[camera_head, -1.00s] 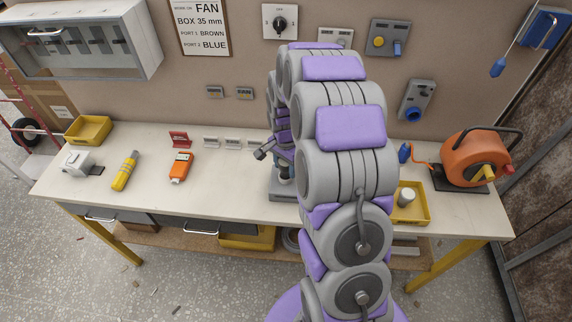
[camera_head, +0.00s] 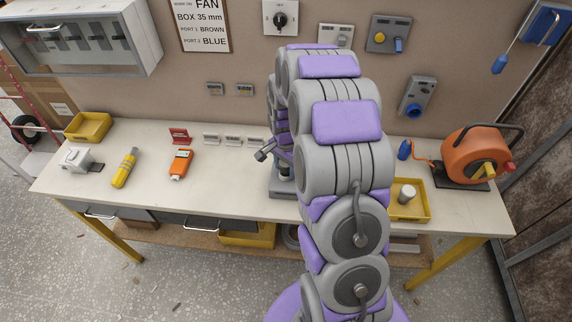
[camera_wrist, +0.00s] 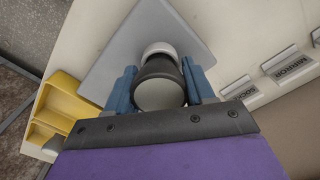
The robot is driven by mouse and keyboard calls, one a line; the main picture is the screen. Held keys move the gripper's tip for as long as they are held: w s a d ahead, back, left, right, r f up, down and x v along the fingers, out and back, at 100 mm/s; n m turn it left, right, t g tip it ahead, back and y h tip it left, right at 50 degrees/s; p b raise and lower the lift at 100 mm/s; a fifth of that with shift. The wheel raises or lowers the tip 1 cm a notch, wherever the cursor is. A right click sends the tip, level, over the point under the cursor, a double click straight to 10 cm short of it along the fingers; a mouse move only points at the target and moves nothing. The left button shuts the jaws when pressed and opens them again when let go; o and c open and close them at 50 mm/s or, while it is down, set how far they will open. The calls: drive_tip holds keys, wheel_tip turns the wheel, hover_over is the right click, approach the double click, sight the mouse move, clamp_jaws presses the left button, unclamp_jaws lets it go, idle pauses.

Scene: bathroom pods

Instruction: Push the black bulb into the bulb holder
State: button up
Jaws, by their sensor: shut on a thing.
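In the wrist view, the black bulb (camera_wrist: 161,68), with a pale round end facing the camera, sits between the blue fingers of my gripper (camera_wrist: 162,86). The fingers are shut on its sides. A white round part (camera_wrist: 158,48), likely the bulb holder, shows just beyond the bulb over a grey square base plate (camera_wrist: 115,70). The bulb lines up closely with it, but I cannot tell how deep it sits. In the head view, the base plate (camera_head: 283,196) is partly hidden behind my arm, and the bulb cannot be made out clearly.
A yellow tray (camera_head: 422,213) with a white cylinder (camera_head: 407,194) stands right of my arm. An orange cable reel (camera_head: 470,152) is farther right. An orange device (camera_head: 180,164) and a yellow tester (camera_head: 125,168) lie left. The bench between them and the plate is clear.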

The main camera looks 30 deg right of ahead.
drive_tip(key=shift+f, duration=0.35)
drive_tip(key=o, duration=1.1)
wheel_tip(320, 180, up, 17)
drive_tip(key=p, duration=0.2)
drive_tip(key=shift+w+r+p, duration=0.15)
drive_tip(key=shift+p, duration=0.15)
